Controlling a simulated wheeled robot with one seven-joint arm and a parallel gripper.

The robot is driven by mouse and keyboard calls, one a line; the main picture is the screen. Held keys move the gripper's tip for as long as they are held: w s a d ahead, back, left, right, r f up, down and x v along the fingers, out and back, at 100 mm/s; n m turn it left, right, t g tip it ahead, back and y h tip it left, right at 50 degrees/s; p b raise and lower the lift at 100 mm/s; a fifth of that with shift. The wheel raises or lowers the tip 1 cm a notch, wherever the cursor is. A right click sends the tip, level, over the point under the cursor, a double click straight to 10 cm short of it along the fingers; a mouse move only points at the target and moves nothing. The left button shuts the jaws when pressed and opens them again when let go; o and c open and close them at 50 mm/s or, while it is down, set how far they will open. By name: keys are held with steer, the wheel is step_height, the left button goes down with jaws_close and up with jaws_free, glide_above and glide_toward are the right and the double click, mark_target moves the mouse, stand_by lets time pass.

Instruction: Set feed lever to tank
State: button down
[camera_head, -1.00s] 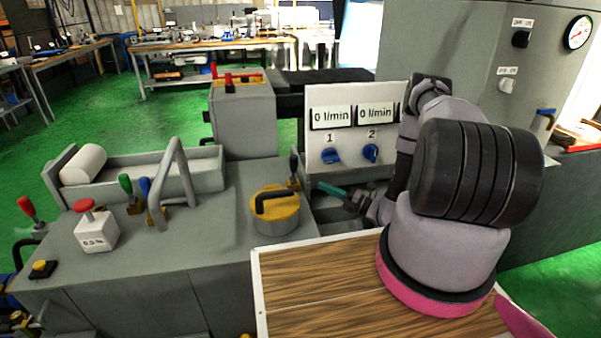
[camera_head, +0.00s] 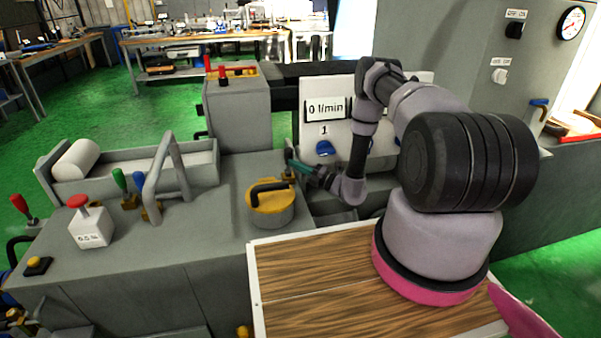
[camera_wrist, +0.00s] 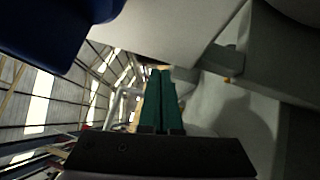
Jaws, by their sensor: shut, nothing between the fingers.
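No label for the feed lever is readable. A small dark-handled lever (camera_head: 289,157) on a brass base stands behind the yellow-topped cylinder, by the machine's rear edge. My gripper (camera_head: 293,165), with teal fingers, is at this lever and overlaps it in the head view; I cannot tell whether they touch. The fingers are shut and empty, also seen together in the wrist view (camera_wrist: 160,75). Other levers stand at the left: green (camera_head: 120,180), blue (camera_head: 139,180) and red (camera_head: 20,204). The wrist view does not clearly show a lever.
The yellow-topped cylinder (camera_head: 270,205) stands just in front of my gripper. The flow panel (camera_head: 313,90) with a blue knob (camera_head: 324,148) rises behind; my arm hides its right part. A grey bent handle (camera_head: 168,165) stands left. The wooden board (camera_head: 300,280) is clear.

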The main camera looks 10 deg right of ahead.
steer(key=shift+w, duration=0.25)
steer(key=shift+r, duration=0.1)
steer(key=shift+w+r, duration=0.4)
steer(key=shift+w, duration=0.2)
steer(key=shift+s, duration=0.1)
